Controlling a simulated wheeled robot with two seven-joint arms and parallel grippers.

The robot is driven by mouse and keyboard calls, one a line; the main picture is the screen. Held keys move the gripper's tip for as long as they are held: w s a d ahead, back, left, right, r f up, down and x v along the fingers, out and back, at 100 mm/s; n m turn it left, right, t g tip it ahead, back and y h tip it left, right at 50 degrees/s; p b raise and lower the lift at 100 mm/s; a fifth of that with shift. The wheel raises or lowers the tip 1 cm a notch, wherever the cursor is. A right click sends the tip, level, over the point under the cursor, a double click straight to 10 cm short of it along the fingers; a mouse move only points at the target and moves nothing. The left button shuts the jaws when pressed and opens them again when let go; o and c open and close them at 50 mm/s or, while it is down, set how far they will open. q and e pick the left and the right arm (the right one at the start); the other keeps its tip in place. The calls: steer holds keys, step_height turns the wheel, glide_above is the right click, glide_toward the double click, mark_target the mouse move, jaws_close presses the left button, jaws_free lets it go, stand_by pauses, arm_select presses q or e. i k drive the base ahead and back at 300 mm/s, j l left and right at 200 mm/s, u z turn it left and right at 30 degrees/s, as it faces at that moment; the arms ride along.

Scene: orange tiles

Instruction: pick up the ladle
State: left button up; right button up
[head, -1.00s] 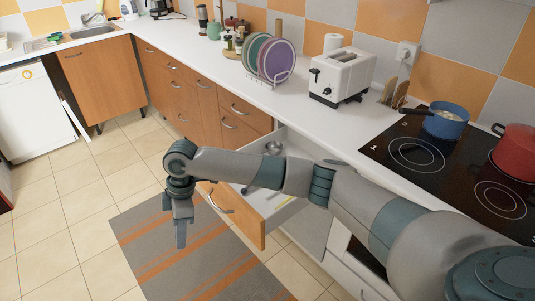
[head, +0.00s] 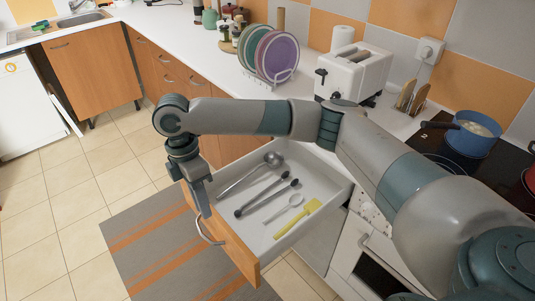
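The ladle (head: 247,177) is metallic grey and lies in the open drawer (head: 310,234), towards its far left side in the head view. Its round bowl is at the back and its handle runs towards the drawer front. My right gripper (head: 204,208) points down by the drawer's front edge, left of the ladle and apart from it in the picture. Its fingers are seen nearly edge-on, so their opening is unclear. Nothing shows in it. My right forearm crosses above the back of the drawer. My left gripper is out of view.
Dark-handled utensils (head: 267,195), a light spoon (head: 285,213) and a yellow utensil (head: 298,219) lie beside the ladle. The drawer front has a handle (head: 208,230). Above are the counter, a toaster (head: 352,72) and a plate rack (head: 262,82). Floor left is free.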

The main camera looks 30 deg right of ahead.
mark_target(273, 159)
steer(key=i+l, duration=0.7)
